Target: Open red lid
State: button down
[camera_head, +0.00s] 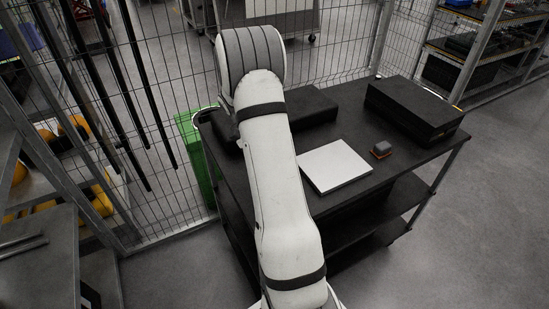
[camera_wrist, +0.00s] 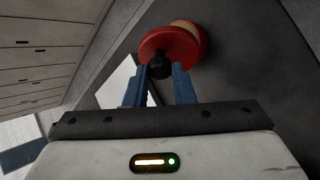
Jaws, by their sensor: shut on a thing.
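The red lid (camera_wrist: 168,42) is a round disc with a black knob (camera_wrist: 159,66), seen in the wrist view. My gripper (camera_wrist: 160,78), with blue fingers, is shut on the knob, one finger on each side. Behind the lid a second red round part with a beige band (camera_wrist: 190,27) shows, offset to the upper right. I cannot tell whether the lid touches it. In the head view my arm hides the gripper, and no red lid can be made out there.
A green bin (camera_head: 190,145) stands left, by a wire fence (camera_head: 170,70). The floor at right is clear.

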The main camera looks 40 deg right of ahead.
jog(key=c, duration=1.2)
grip_release()
jog(key=shift+c, duration=0.2)
jog(key=shift+w, duration=0.1)
jog(key=b+v, duration=0.2)
jog(key=v, duration=0.5)
jog(key=shift+w+r, duration=0.2)
jog(key=shift+r, duration=0.1)
jog(key=shift+a, duration=0.2)
